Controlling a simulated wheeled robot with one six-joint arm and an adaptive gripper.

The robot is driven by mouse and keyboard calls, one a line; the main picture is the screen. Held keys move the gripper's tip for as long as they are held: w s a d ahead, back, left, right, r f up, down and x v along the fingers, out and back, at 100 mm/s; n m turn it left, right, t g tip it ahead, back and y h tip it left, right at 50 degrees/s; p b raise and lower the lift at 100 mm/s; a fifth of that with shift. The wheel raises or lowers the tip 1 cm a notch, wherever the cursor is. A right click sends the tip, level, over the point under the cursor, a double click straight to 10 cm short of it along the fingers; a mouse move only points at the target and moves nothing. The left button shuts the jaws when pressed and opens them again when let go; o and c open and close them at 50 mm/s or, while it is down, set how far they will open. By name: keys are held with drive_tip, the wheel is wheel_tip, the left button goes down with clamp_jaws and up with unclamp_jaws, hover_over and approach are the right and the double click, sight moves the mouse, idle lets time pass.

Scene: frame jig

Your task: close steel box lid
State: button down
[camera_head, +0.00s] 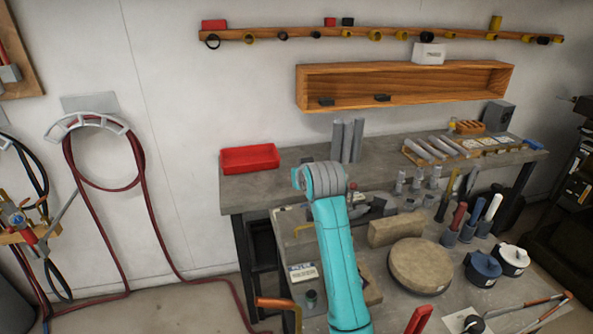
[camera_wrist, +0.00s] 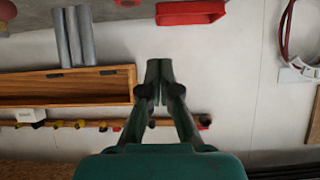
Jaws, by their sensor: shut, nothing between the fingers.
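My gripper (camera_wrist: 158,72) is in the wrist view with its two dark green fingers together, empty, in front of the bare wall. In the head view my teal arm reaches up over the front bench and the gripper cannot be made out. A small grey box (camera_head: 498,115) stands at the right end of the back bench, far from my arm. I cannot tell whether it is the steel box, and no open lid can be clearly made out. My arm hides part of the front bench.
An open red tray (camera_head: 250,159) lies at the back bench's left; it also shows in the wrist view (camera_wrist: 190,12). A wooden shelf (camera_head: 400,85) hangs above. The front bench holds a round block (camera_head: 420,265), a rectangular block (camera_head: 396,231), tools and lidded pots (camera_head: 482,268).

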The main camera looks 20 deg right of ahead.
sight(308, 239)
drive_tip(key=s+f+t, duration=0.2)
drive_tip(key=s, duration=0.1)
drive_tip(key=s+f+t, duration=0.2)
drive_tip(key=s, duration=0.1)
drive_tip(key=s+f+t, duration=0.2)
drive_tip(key=s, duration=0.1)
drive_tip(key=shift+s+f, duration=0.1)
drive_tip(key=shift+f, duration=0.05)
drive_tip(key=shift+s+f, duration=0.35)
drive_tip(key=shift+f, duration=0.3)
drive_tip(key=shift+s+f, duration=0.3)
drive_tip(key=shift+f, duration=0.3)
